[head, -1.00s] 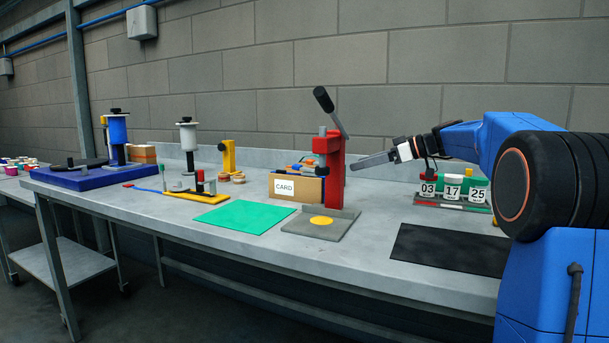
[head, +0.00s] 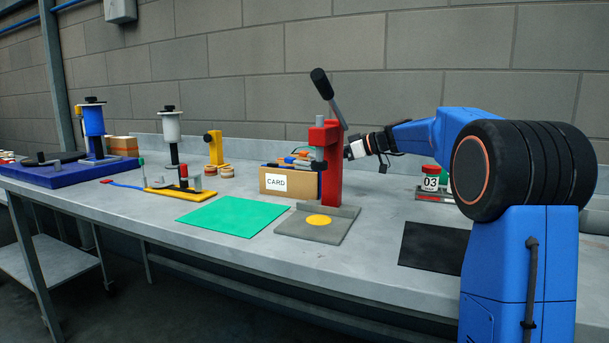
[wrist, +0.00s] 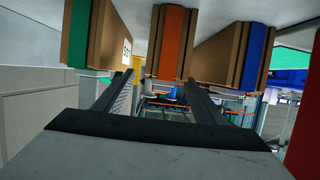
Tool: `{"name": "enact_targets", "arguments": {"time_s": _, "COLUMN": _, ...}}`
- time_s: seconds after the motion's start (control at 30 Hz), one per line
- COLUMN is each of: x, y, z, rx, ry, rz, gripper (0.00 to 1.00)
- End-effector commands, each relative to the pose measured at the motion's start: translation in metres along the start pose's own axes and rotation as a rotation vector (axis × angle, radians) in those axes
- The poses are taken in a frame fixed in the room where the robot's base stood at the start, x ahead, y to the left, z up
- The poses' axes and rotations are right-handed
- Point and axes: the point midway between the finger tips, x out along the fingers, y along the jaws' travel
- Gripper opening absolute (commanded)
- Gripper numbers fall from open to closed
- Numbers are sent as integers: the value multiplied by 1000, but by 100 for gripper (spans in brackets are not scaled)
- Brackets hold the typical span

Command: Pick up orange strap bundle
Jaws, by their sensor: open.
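In the wrist view, the orange strap bundle (wrist: 172,45) is a brown cardboard block with an orange band, in the upper middle. A green-banded bundle (wrist: 85,35) stands to its left and a blue-banded one (wrist: 250,45) to its right. My gripper (wrist: 160,78) is open, its dark fingers spread, tips near the orange bundle's lower end. I cannot tell the remaining distance. In the head view, my wrist is right of the red lever press (head: 329,165), which hides the fingers.
A green mat (head: 232,216) and the press's grey base lie in front on the grey bench. A black mat (head: 428,246) is at the right. A red-topped 03 container (head: 431,180) stands close behind my arm. Yellow fixtures are farther left.

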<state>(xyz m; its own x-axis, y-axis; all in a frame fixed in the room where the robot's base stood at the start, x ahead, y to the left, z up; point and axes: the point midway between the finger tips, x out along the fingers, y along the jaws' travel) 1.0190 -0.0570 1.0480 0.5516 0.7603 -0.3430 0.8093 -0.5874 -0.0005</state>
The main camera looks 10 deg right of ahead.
Motion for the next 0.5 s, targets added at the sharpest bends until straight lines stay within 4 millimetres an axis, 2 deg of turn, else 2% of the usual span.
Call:
{"name": "enact_targets", "arguments": {"time_s": 0.1, "x": 14, "y": 0, "z": 0, "rx": 0, "ry": 0, "rz": -1, "gripper": 64}}
{"name": "enact_targets", "arguments": {"time_s": 0.37, "x": 25, "y": -1, "z": 1, "rx": 0, "ry": 0, "rz": 0, "gripper": 64}}
{"name": "enact_targets", "arguments": {"time_s": 0.5, "x": 40, "y": -3, "z": 2, "rx": 0, "ry": -1, "rz": -2, "gripper": 64}}
